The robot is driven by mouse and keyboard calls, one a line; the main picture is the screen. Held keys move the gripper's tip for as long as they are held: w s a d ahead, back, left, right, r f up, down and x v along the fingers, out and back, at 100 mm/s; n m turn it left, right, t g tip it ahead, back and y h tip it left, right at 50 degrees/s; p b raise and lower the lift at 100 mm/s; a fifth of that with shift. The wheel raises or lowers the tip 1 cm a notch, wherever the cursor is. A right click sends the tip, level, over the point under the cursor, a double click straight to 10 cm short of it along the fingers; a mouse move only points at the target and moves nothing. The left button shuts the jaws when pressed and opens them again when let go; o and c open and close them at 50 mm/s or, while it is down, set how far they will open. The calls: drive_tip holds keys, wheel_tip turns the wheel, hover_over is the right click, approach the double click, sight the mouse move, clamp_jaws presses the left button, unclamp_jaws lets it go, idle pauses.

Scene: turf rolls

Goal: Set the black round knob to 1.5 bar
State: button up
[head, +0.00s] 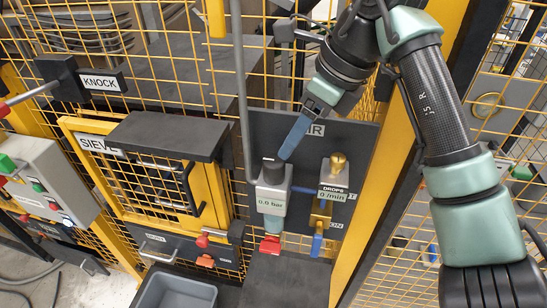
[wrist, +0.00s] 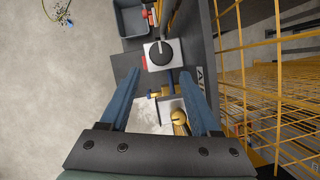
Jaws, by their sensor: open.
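The black round knob (head: 273,164) sits on top of the grey regulator (head: 272,183) on the dark AIR panel. The regulator's display (head: 270,203) reads 0.0 bar. My gripper (head: 284,156) is just above and to the right of the knob, its blue fingers pointing down; one finger hides the other there. In the wrist view, my gripper (wrist: 159,72) has its two blue fingers spread with nothing held between them. The knob (wrist: 161,54) shows there just beyond the fingertips, roughly centred between them. I cannot tell whether a fingertip touches the knob.
A brass knob (head: 338,163) stands right of the regulator, above a display (head: 333,194) reading 0 /min. A red handle (head: 270,244) sits below the regulator. A vertical grey pipe (head: 241,90) runs close at left. Yellow mesh fencing (head: 215,75) stands behind.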

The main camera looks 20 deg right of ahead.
sight(278, 162)
drive_tip(key=p+x, duration=0.2)
drive_tip(key=x, duration=0.7)
drive_tip(key=shift+w+a+f+p, duration=0.15)
drive_tip(key=shift+w+p, duration=0.05)
drive_tip(key=shift+p, duration=0.1)
clamp_jaws()
